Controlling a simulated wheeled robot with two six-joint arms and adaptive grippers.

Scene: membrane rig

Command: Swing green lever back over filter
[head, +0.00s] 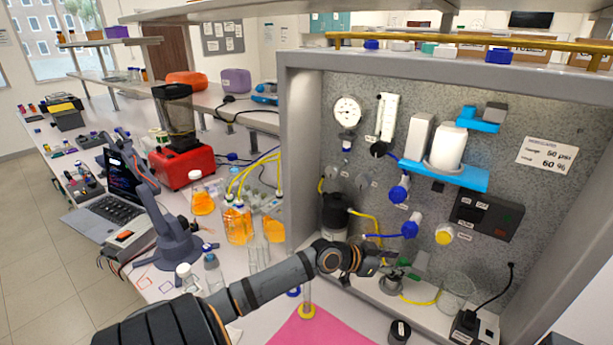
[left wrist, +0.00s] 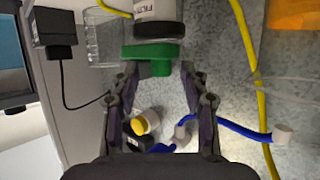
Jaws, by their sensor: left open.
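The green lever (left wrist: 150,52) lies across the upper middle of the left wrist view. Beside it is a black ring (left wrist: 158,29) on a white part with lettering that starts "FILT", which I take as the filter (left wrist: 155,9). My left gripper (left wrist: 160,72) is open, with its fingertips close to either side of the lever's lower part. I cannot tell whether they touch it. In the head view my left gripper (head: 383,265) reaches in from the left beside the green lever (head: 420,262), low in front of the panel. The gripper partly hides the filter there.
A glass beaker (head: 457,290) and a black power adapter (head: 465,325) stand right of my gripper. A black bottle (head: 335,212) stands left. A pink mat (head: 310,328) lies in front.

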